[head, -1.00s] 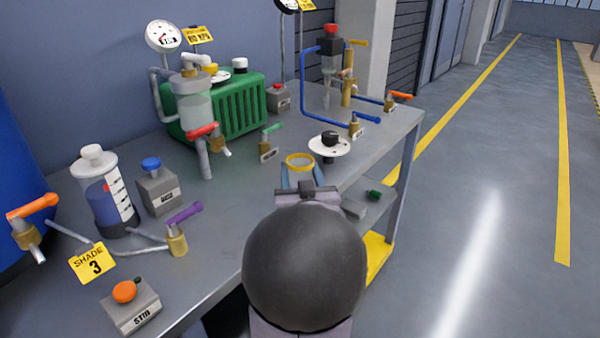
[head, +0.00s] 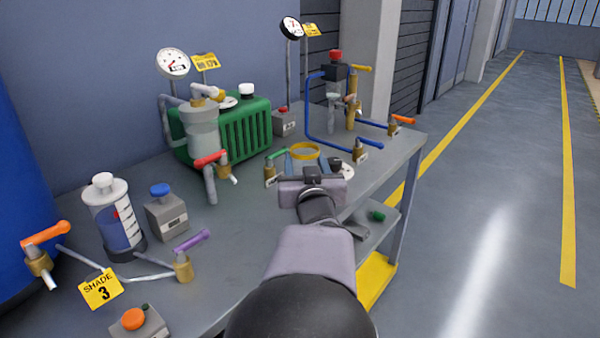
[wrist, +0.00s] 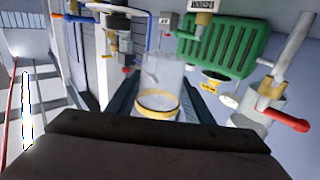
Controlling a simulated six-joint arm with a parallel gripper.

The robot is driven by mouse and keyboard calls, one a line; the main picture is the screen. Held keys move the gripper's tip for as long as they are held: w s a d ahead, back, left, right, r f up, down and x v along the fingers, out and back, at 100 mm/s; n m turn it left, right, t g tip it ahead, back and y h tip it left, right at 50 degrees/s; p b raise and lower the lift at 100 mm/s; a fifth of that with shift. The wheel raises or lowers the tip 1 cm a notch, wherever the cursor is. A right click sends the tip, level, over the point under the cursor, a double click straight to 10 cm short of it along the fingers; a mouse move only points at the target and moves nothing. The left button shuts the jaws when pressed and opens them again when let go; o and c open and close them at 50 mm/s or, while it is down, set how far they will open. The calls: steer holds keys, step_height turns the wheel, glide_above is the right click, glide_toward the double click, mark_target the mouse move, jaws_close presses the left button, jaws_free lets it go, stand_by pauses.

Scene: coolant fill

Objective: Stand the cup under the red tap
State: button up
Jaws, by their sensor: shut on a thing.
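The cup (wrist: 158,80) is clear with a yellow band. My gripper (wrist: 160,106) is shut on it, with a dark finger on each side in the wrist view. In the head view the cup's yellow ring (head: 305,151) shows between the blue fingers of my gripper (head: 306,163), over the bench. The cup's lower part is hidden there by the gripper. The red tap (head: 210,158) is on the grey vessel, left of the cup, with a brass spout (head: 226,172) below its handle. The red handle also shows at the right of the wrist view (wrist: 287,121). Cup and spout are apart.
A green-handled tap (head: 272,166) stands between the red tap and my gripper. A green ribbed block (head: 240,130) is behind. Blue pipes and taps (head: 362,152) stand to the right. A white dial (head: 344,170) is partly hidden by my gripper. The bench (head: 235,225) is bare at front centre.

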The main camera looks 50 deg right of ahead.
steer(key=shift+s+d+r+p, duration=0.2)
steer(key=shift+s+r+p, duration=0.05)
steer(key=shift+r+p, duration=0.25)
steer(key=s+d+f+p, duration=0.3)
steer(key=d+f+p, duration=0.1)
steer(key=p, duration=0.4)
steer(key=w+a+r+n+t+y, duration=0.2)
steer(key=w+a+n+t+y, duration=0.15)
steer(key=a+n+y, duration=0.35)
steer(key=w+a+r+n+t+y, duration=0.1)
steer(key=w+a+n+t+y, duration=0.1)
steer(key=w+a+y, duration=0.55)
steer(key=shift+h, duration=0.85)
steer(key=shift+s+a+f+b, duration=0.15)
steer(key=shift+s+a+f, duration=0.2)
steer(key=shift+f, duration=1.25)
steer(key=shift+s+a+f+b, duration=0.15)
steer(key=shift+s+a+f, duration=0.2)
steer(key=shift+f, duration=1.3)
steer(key=shift+s+a+f+b, duration=0.15)
steer(key=shift+s+a+f, duration=0.2)
steer(key=shift+f, duration=1.25)
steer(key=shift+d+f, duration=0.1)
